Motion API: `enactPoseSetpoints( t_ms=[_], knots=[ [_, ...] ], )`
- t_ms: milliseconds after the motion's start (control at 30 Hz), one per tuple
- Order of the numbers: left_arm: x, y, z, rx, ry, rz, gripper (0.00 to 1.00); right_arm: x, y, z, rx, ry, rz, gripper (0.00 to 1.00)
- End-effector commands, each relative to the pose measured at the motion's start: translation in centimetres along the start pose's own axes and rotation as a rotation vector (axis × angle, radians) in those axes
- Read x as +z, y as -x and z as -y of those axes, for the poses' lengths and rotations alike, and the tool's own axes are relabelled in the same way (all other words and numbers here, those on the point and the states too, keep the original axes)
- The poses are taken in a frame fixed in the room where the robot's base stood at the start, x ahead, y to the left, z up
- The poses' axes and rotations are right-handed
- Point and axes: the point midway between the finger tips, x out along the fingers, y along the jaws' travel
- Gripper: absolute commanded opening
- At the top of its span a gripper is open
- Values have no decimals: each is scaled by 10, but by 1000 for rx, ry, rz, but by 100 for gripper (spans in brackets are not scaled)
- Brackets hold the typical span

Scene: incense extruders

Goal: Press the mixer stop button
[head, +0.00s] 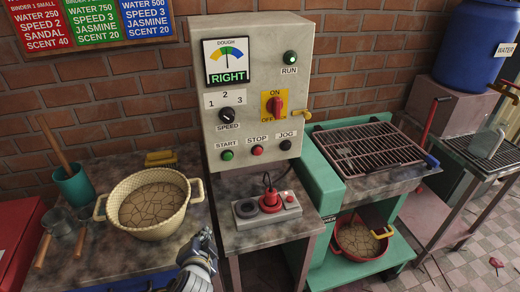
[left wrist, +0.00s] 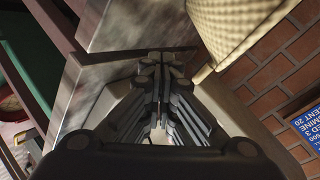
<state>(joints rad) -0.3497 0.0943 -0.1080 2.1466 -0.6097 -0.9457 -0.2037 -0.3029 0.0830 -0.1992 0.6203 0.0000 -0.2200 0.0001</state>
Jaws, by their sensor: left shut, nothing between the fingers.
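The red stop button (head: 257,150) is on the lower face of the grey control box (head: 245,95), under a STOP label. The green start button (head: 227,155) is to its left and the black jog button (head: 285,145) to its right. The RUN lamp (head: 290,57) glows green and the dough dial reads RIGHT. My left gripper (head: 207,240) is low at the bottom of the head view, in front of the tables, below and left of the stop button and apart from it. In the left wrist view its fingers (left wrist: 158,90) are shut and empty. My right gripper is out of view.
A cream basket of dough (head: 152,203) stands on the left table, near my left gripper. A grey pendant box (head: 267,209) with red controls lies below the control box. A green machine with a grill rack (head: 368,147) stands right.

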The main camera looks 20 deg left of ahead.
Motion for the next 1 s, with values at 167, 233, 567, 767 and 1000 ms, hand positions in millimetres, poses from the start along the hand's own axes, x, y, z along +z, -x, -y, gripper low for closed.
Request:
enactPoseSetpoints(
  t_ms=[167, 233, 567, 767, 1000],
  knots=[
    [-57, -25, 39, -226, -260, -167, 0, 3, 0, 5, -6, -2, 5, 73],
    [-82, -31, 48, -307, -382, -232, 0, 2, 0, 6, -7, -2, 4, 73],
    [-193, -41, 31, -586, -1002, -523, 0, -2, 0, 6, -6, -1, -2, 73],
    [-226, -45, -1, -648, -1274, -641, 0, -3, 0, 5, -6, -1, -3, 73],
    [-235, -47, -16, -662, -1381, -688, 0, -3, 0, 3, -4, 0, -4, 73]
  ],
)
